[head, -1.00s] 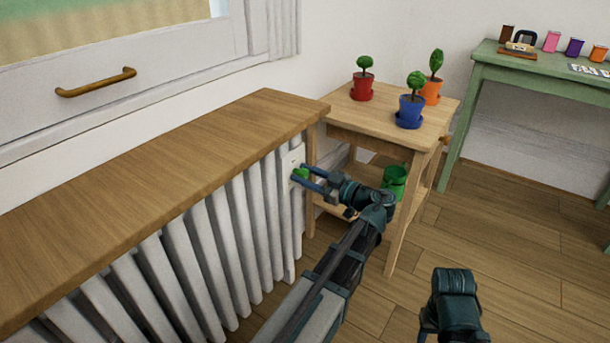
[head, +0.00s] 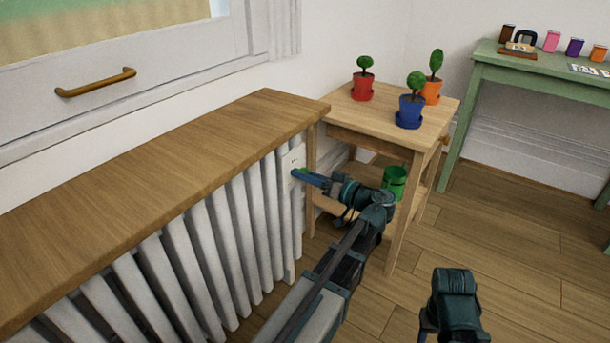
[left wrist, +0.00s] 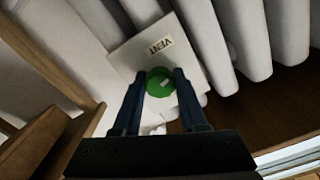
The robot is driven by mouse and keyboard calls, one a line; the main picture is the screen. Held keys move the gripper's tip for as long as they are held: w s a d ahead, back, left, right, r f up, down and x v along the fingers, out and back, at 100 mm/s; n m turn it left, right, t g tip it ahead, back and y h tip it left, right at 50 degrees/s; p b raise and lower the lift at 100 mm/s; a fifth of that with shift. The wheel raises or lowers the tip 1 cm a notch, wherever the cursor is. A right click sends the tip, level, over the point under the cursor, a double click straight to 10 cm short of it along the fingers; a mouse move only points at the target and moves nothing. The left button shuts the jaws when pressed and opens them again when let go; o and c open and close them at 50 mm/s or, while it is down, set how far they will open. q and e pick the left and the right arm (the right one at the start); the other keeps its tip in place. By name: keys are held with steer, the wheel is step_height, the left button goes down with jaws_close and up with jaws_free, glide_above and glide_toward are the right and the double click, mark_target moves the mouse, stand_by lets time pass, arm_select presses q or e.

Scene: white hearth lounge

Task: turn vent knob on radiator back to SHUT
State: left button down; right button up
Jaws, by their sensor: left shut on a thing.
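The green vent knob (left wrist: 157,80) sits on a white plate (left wrist: 128,58) at the radiator's end. A label reading VENT (left wrist: 158,46) is on the plate. A small pale mark shows on the knob's face; no SHUT marking is readable. My left gripper (head: 303,176) is shut on the knob, its blue fingers on either side of it in the left wrist view. In the head view the fingers overlap and hide most of the knob. The white ribbed radiator (head: 215,235) stands under a wooden shelf. Only a part of my right arm shows at the lower right; its fingers are not seen.
A wooden side table (head: 382,115) stands just beyond the radiator, close to my left wrist. It bears potted plants in red (head: 362,88), blue (head: 409,112) and orange pots. A green mug (head: 394,180) is on its lower shelf. A green table (head: 500,62) stands at the right.

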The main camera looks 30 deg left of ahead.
arm_select(q)
steer(key=m, duration=0.5)
steer(key=shift+m, duration=0.3)
steer(key=m, duration=1)
steer(key=shift+m, duration=0.4)
steer(key=m, duration=0.4)
steer(key=shift+m, duration=0.8)
steer(key=shift+c, duration=2.2)
jaws_free()
steer(key=shift+d, duration=0.1)
